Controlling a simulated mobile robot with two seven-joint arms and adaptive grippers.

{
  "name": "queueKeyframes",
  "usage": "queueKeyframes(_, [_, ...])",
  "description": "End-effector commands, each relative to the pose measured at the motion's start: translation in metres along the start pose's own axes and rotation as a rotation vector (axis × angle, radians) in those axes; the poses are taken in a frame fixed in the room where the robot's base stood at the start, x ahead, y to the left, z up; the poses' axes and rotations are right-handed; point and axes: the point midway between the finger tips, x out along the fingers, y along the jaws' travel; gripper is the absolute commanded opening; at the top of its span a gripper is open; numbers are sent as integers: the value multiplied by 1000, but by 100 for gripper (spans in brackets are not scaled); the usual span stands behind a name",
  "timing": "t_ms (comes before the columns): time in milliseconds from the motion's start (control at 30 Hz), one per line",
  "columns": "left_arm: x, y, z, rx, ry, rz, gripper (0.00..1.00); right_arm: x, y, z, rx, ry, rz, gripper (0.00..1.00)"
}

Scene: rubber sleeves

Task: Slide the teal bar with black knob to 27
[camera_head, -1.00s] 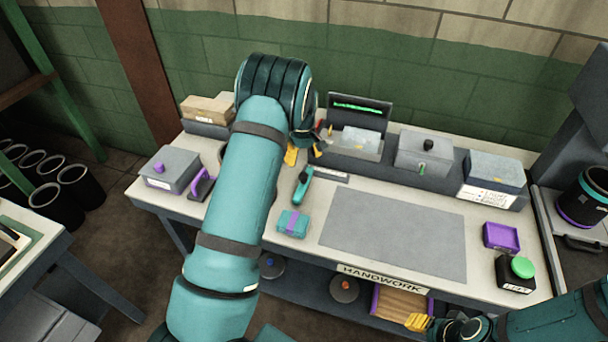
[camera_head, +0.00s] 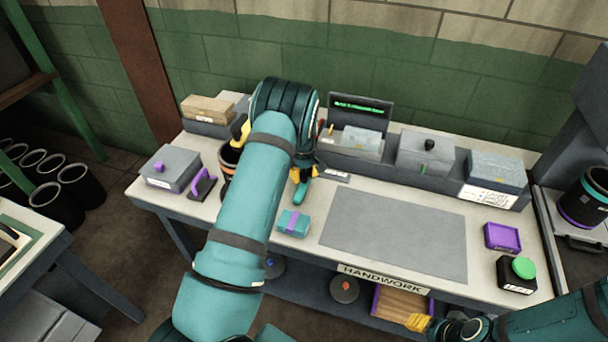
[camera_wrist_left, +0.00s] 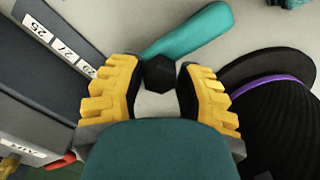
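The teal bar (camera_wrist_left: 190,32) lies over the pale bench top in the left wrist view, its black knob (camera_wrist_left: 159,73) between my left fingertips. A scale strip (camera_wrist_left: 62,44) on a dark block to the left reads 25, 27 and 29; the bar's position against it is not clear. In the head view, the bar's lower end (camera_head: 300,195) shows below my left gripper (camera_head: 302,174); my arm hides the rest. My left fingers stand apart on both sides of the knob; firm contact does not show. My right gripper (camera_head: 418,322) is at the bottom, away from the bench.
A teal block with a purple band (camera_head: 293,223) lies just in front of the bar. A black ribbed round thing with a purple ring (camera_wrist_left: 275,105) is close to my right-hand finger in the wrist view. The grey mat (camera_head: 395,232) is clear.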

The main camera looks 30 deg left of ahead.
Motion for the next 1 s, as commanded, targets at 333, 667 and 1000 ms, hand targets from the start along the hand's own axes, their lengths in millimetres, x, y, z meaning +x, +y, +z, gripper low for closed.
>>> queueKeyframes(333, [0, 12, 12, 3, -2, 1, 0, 1, 0, 0, 0, 0, 0, 47])
queueKeyframes(667, [0, 51, 51, 3, -2, 1, 0, 5, 2, 1, 0, 0, 1, 47])
queueKeyframes(1000, [0, 51, 52, 0, -1, 0, 45, 5, 2, 1, 0, 0, 1, 47])
